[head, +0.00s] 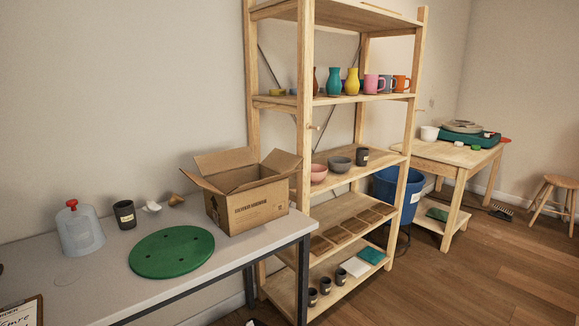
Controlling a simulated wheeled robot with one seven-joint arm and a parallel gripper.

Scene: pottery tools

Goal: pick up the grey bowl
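The grey bowl (340,164) sits on the middle shelf of the wooden rack, upright. A pink bowl (318,173) stands to its left and a dark cup (362,156) with a pale label stands to its right. The front of the grey bowl faces the open side of the shelf. My gripper is not in view.
The wooden rack (304,150) has upright posts and shelves above and below the bowl. A grey table (225,268) at the left bears an open cardboard box (248,207) and a green disc (171,252).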

